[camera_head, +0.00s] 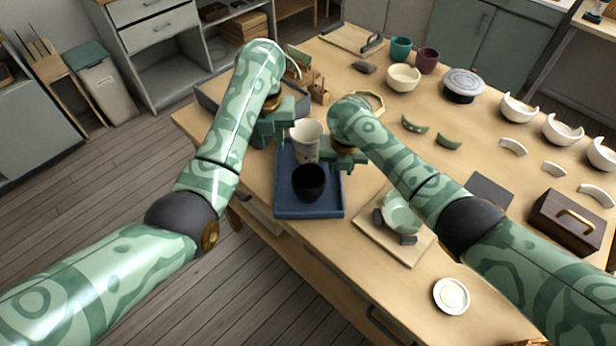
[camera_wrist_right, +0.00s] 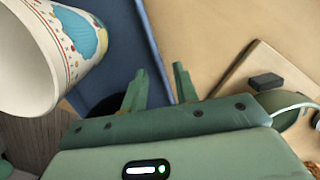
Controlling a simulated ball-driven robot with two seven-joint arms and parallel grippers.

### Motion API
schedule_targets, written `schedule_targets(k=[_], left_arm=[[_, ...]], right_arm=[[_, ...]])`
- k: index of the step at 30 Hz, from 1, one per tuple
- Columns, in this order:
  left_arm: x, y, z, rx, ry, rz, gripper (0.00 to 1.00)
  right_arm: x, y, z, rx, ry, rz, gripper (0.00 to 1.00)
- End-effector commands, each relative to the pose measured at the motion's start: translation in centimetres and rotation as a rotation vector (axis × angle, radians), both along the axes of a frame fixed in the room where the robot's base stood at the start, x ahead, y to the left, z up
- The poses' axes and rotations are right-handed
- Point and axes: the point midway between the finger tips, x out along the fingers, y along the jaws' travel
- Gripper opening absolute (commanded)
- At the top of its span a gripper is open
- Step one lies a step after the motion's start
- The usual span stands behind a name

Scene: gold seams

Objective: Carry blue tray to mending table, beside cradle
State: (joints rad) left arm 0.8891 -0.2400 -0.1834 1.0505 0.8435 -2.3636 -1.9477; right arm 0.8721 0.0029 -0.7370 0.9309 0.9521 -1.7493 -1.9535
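The blue tray (camera_head: 309,212) lies on the wooden table (camera_head: 262,185) near its edge, carrying a patterned cream cup (camera_head: 306,138) and a black cup (camera_head: 310,182). The cradle (camera_head: 375,243), a board with dark blocks around a green bowl (camera_head: 401,212), stands right of the tray. My left gripper (camera_head: 278,140) is at the tray's far left corner; its fingertips are unclear. My right gripper (camera_head: 345,166) is at the tray's right rim. In the right wrist view its fingers (camera_wrist_right: 160,85) stand apart astride the blue rim (camera_wrist_right: 152,45), with visible gaps; the patterned cup (camera_wrist_right: 70,45) shows at left.
A white saucer (camera_head: 451,295) lies near the front edge. A dark flat square (camera_head: 490,191) and a dark wooden box (camera_head: 566,220) are farther right. Another grey tray (camera_head: 208,97) and wooden items (camera_head: 318,90) stand behind my left gripper. Bowls and shards fill the far right.

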Motion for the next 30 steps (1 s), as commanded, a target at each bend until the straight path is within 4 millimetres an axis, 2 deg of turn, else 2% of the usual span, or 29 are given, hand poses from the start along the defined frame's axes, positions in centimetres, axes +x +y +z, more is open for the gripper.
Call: schedule_targets(k=[9, 13, 18, 30], left_arm=[[0.0, 0.0, 0.0, 0.0, 0.0, 0.0, 0.28], [0.0, 0.0, 0.0, 0.0, 0.0, 0.0, 0.28], [0.0, 0.0, 0.0, 0.0, 0.0, 0.0, 0.28], [0.0, 0.0, -0.1, 0.0, 0.0, 0.0, 0.28]], right_arm=[[-1.0, 0.0, 7.2, 0.003, -0.005, 0.0, 0.29], [-1.3, 0.1, 9.2, 0.002, -0.002, 0.0, 0.29], [-1.5, 0.0, 10.2, 0.001, -0.002, 0.0, 0.29], [-1.5, 0.1, 10.2, 0.0, -0.001, 0.0, 0.29]])
